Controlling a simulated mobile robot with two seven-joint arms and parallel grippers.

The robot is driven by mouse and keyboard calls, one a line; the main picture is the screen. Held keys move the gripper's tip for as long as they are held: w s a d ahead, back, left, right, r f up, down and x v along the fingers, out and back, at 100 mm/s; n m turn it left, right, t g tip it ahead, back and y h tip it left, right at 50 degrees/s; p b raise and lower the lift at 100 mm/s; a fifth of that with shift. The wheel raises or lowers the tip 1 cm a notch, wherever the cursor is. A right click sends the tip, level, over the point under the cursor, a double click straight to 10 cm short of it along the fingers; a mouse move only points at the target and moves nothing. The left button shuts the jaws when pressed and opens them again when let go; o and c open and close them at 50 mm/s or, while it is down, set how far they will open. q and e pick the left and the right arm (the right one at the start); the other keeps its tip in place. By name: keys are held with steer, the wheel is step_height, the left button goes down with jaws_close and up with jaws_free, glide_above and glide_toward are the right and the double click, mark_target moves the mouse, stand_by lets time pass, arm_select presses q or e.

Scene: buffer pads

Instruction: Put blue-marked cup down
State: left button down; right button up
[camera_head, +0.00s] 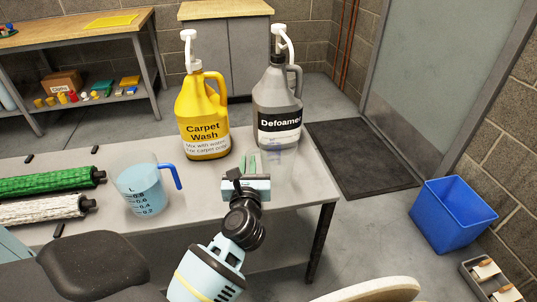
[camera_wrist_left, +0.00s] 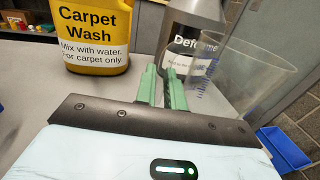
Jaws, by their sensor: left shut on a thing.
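The blue-marked cup (camera_wrist_left: 238,78) is clear, with small blue scale marks on its side. In the head view it shows faintly (camera_head: 281,168) in front of the grey Defoamer bottle (camera_head: 279,98), near the table's right end. My left gripper (camera_head: 250,163) is shut on the cup's wall. Its green fingers (camera_wrist_left: 166,88) stand at the cup's left side in the wrist view. The cup looks roughly upright. I cannot tell whether its base touches the grey table (camera_head: 105,160). My right gripper is not in view.
A yellow Carpet Wash bottle (camera_head: 202,115) stands left of the Defoamer bottle. A measuring jug (camera_head: 140,193) with a blue handle stands at the left, beside green (camera_head: 45,184) and white (camera_head: 40,210) rollers. Bare table lies between jug and gripper. A blue bin (camera_head: 450,216) is on the floor.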

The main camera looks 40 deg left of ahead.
arm_select(q)
steer(key=w+a+b, duration=0.1)
steer(key=w, duration=0.2)
steer(key=w+a, duration=0.1)
steer(key=w, duration=0.3)
steer(key=w+a+f+b, duration=0.1)
steer(key=w+a, duration=0.1)
steer(key=w, duration=0.1)
steer(key=shift+w+b, duration=0.3)
steer(key=shift+w, duration=0.1)
steer(key=shift+d+f+b, duration=0.1)
steer(key=shift+f+b, duration=0.7)
steer(key=shift+f, duration=1)
steer(key=shift+f, duration=0.15)
steer(key=c, duration=1.5)
jaws_free()
